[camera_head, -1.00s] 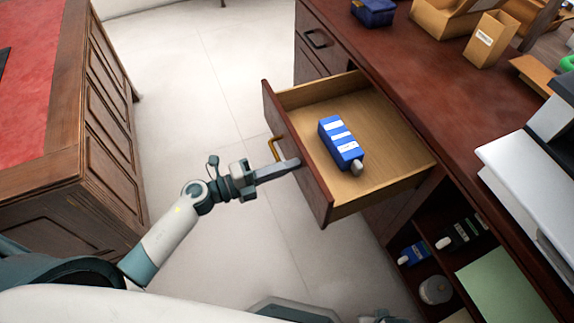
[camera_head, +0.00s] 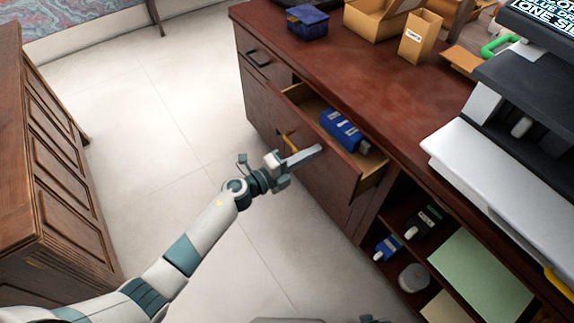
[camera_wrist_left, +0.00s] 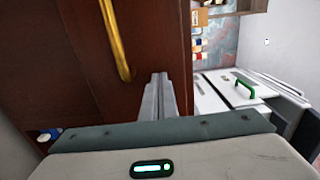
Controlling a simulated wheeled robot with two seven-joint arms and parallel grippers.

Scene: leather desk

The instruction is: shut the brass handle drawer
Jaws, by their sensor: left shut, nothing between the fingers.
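The drawer (camera_head: 325,153) with the brass handle (camera_head: 289,141) is partly open in the desk, with a narrow strip of its inside showing. A blue bottle with white labels (camera_head: 342,128) lies in it. My left gripper (camera_head: 317,150) is shut and empty, its fingers at the drawer's front panel just right of the handle. In the left wrist view the shut fingers (camera_wrist_left: 159,88) point at the dark wood front, beside the brass handle (camera_wrist_left: 116,45); whether they touch it is hard to tell. My right gripper is not in view.
The desk top (camera_head: 365,95) holds a blue box (camera_head: 307,22), cardboard boxes (camera_head: 420,36) and a printer (camera_head: 490,170). Open shelves (camera_head: 400,225) with bottles lie right of the drawer. A wooden cabinet (camera_head: 60,180) stands at left, with free floor between.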

